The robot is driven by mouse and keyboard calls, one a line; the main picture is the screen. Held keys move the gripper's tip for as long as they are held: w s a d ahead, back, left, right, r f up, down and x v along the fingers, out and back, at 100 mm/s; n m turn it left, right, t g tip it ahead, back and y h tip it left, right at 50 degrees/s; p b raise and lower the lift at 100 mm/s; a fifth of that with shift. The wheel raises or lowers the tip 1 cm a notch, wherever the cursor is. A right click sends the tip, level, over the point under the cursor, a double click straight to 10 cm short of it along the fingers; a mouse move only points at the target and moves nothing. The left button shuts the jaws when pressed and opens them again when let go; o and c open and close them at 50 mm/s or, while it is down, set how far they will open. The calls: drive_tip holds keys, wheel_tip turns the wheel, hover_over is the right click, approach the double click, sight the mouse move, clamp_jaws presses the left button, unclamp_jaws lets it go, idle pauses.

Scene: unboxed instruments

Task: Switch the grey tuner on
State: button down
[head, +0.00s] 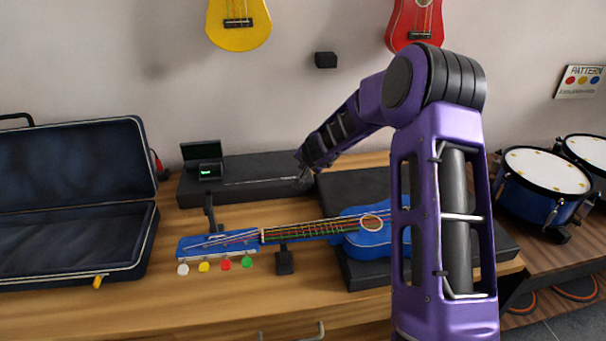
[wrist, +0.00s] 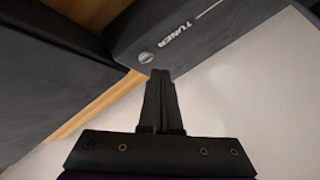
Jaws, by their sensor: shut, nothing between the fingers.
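The dark grey block (head: 245,188) at the back of the bench carries a small grey tuner unit (head: 209,170) with a raised dark lid and a small lit green display. In the wrist view, the word TUNER is printed on the block (wrist: 200,38), beside a small round silver button or knob (wrist: 146,57). My gripper (head: 303,178) is at the block's right end. It is shut and empty in the wrist view (wrist: 161,74), its fingertips very close to the silver part; whether they touch it I cannot tell.
A blue ukulele (head: 362,238) lies in front, its neck on a stand (head: 284,262), its body on a dark pad (head: 360,275). An open case (head: 75,245) stands left, blue drums (head: 540,185) right. Coloured pegs hang along the ukulele's headstock (head: 215,245).

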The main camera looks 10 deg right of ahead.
wheel_tip(320, 180, up, 6)
drive_tip(key=p, duration=0.4)
drive_tip(key=shift+f+p, duration=0.2)
drive_tip(key=shift+p, duration=0.1)
